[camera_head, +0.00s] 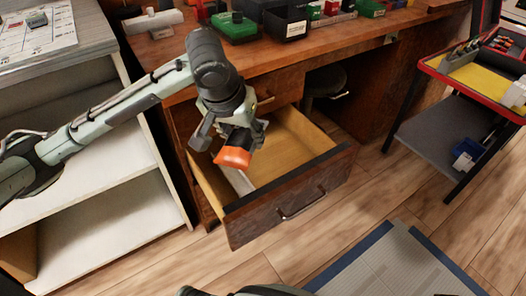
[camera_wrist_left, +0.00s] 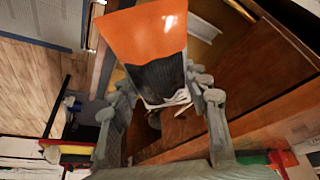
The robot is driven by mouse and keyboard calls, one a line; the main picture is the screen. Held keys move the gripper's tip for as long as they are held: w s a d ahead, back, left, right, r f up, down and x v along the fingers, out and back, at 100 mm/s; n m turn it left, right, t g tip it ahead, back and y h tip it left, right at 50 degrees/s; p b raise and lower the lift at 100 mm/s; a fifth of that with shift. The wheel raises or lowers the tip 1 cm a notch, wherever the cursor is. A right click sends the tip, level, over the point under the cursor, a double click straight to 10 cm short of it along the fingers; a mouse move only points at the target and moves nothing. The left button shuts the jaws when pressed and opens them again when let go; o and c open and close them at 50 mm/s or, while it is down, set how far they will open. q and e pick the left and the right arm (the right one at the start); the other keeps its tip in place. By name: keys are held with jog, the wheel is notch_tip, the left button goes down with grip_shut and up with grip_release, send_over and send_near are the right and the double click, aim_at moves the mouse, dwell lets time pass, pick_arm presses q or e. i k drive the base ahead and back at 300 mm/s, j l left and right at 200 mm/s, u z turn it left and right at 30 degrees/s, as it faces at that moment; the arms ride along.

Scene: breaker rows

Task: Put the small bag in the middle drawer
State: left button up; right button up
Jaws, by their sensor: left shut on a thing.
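My left gripper (camera_head: 231,136) is shut on the small bag (camera_head: 234,157), which is orange at its lower end. In the left wrist view, the bag (camera_wrist_left: 147,35) shows an orange end and a dark part between the fingers (camera_wrist_left: 160,92). The gripper and bag are over the left side of the open drawer (camera_head: 290,210) in the head view. The drawer is pulled out below a shut upper drawer. My right gripper is not in view.
The wooden workbench top (camera_head: 185,45) carries green, black and red bins at its back edge. A white shelf unit (camera_head: 105,150) stands close on the left. A red-rimmed cart (camera_head: 440,75) stands at the right. A grey mat (camera_head: 395,265) lies on the floor.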

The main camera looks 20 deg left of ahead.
aim_at(283, 164)
jog(key=i+l, duration=0.2)
jog(key=l, duration=0.15)
jog(key=i+l, duration=0.4)
jog(key=l, duration=0.25)
